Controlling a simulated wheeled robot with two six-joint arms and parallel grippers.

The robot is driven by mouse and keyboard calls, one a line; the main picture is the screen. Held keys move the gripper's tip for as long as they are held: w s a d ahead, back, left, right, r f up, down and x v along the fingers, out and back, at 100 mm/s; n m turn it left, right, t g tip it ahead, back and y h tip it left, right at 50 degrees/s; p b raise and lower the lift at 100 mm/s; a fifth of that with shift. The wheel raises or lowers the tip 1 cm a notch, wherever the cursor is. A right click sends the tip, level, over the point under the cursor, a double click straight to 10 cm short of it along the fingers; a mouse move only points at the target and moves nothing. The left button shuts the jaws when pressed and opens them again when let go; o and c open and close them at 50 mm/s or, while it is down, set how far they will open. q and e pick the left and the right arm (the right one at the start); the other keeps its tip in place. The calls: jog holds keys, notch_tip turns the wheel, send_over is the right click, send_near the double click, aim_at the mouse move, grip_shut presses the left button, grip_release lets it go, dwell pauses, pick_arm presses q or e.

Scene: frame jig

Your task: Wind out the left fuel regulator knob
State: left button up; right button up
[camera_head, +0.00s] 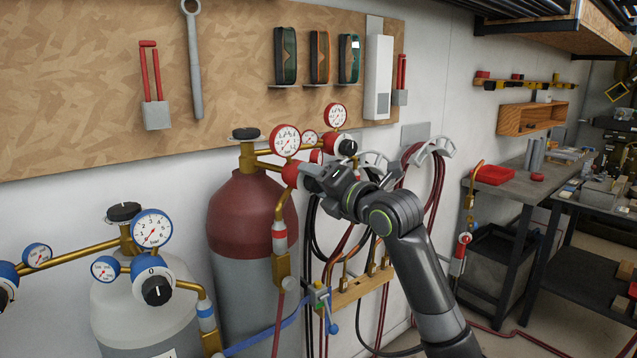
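The left fuel regulator (290,174) is a red body on the brass fitting of the red-topped cylinder (240,215), with a red-rimmed gauge (286,141) above it. My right gripper (314,179) reaches in from the lower right, and its front end is at the right side of this regulator. The regulator's knob is hidden behind the gripper. I cannot tell whether the fingers are closed on the knob. A second red regulator (333,142) with a black knob (347,147) sits behind and to the right, under another gauge (335,116). My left gripper is not in view.
A pale cylinder (135,300) with blue regulators and a black knob (157,291) stands at the left. Red and dark hoses (438,185) hang on wall hooks right of the gripper. A brass manifold on a wooden board (362,285) is below. A workbench (500,190) stands right.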

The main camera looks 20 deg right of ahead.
jog(key=shift+s+r, duration=0.1)
jog(key=shift+s, duration=0.05)
jog(key=b+v, duration=0.2)
jog(key=v, duration=1.5)
dwell(0.4)
